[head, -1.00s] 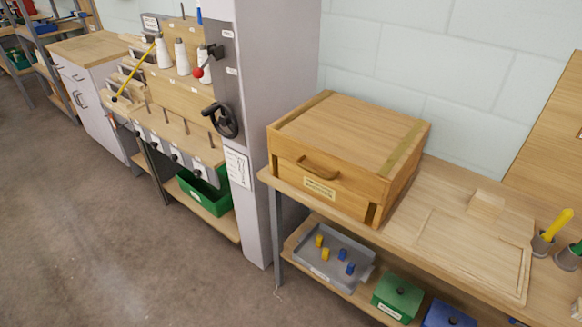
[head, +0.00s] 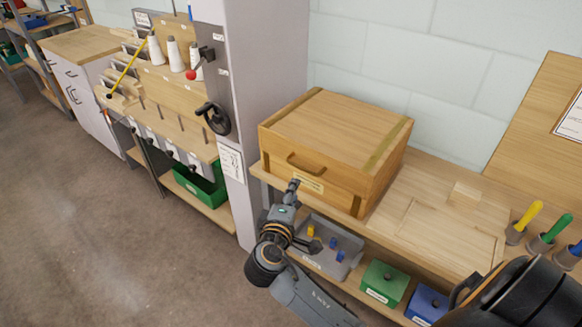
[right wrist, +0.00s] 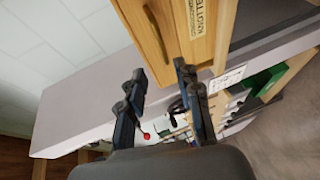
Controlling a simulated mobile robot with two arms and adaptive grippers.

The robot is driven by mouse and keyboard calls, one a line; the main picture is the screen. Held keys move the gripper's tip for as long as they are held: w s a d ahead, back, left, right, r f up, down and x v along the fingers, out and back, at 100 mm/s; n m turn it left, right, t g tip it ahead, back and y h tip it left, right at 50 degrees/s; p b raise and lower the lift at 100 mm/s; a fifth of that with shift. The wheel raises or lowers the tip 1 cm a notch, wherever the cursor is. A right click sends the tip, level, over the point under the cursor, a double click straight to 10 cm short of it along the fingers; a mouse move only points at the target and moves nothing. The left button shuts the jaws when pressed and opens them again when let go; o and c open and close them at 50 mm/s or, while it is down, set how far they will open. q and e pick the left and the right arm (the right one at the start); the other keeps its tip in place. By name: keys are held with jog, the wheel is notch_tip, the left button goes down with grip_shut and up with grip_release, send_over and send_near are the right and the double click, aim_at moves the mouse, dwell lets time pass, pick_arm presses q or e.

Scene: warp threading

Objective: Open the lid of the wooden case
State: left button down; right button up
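The wooden case (head: 335,130) sits shut on the workbench, its lid down. A curved handle (head: 305,166) and a label (head: 308,183) are on its front. My right gripper (head: 291,188) is in front of the case, just below and left of the handle in the head view. In the right wrist view, its two fingers (right wrist: 159,68) are spread apart with nothing between them. The case front (right wrist: 190,30) and handle (right wrist: 155,32) lie just beyond the fingertips. I cannot tell if they touch. My left gripper does not show.
The workbench (head: 420,185) also bears a small wooden block (head: 465,193) and cups with coloured tools. A grey tray (head: 350,262), a green box (head: 384,280) and a blue box (head: 427,303) are on the shelf below. A grey pillar (head: 262,90) stands left of the case.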

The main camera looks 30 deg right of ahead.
aim_at(302, 169)
jog(key=shift+p+x, duration=0.9)
jog(key=shift+x, duration=5.5)
jog(key=shift+f, duration=0.1)
jog(key=shift+a, duration=0.1)
grip_shut()
